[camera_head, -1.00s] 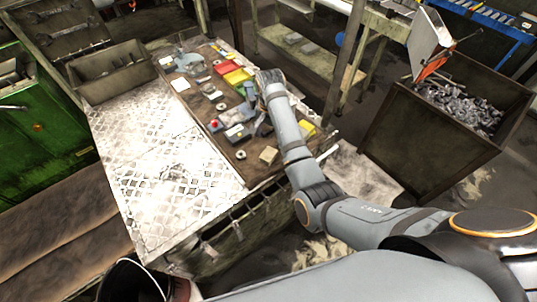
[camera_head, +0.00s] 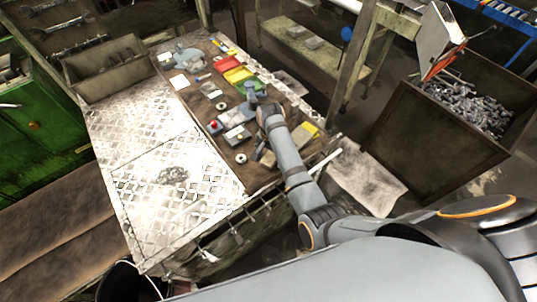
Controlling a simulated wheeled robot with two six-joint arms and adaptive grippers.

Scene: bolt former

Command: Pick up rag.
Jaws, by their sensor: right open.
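A small crumpled grey patch (camera_head: 172,176) lies on the bright metal plate of the bench; it may be the rag, but I cannot tell for sure. A pale blue-grey crumpled thing (camera_head: 189,57) at the far end of the bench could also be cloth. My right arm reaches in from the lower right over the bench. My left gripper is out of view.
The brown mat (camera_head: 212,95) holds red, yellow and green trays (camera_head: 236,76), small blocks and a tan block near my gripper. An open metal box (camera_head: 108,80) stands at the back left. A scrap bin (camera_head: 425,125) stands at the right. The metal plate is mostly clear.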

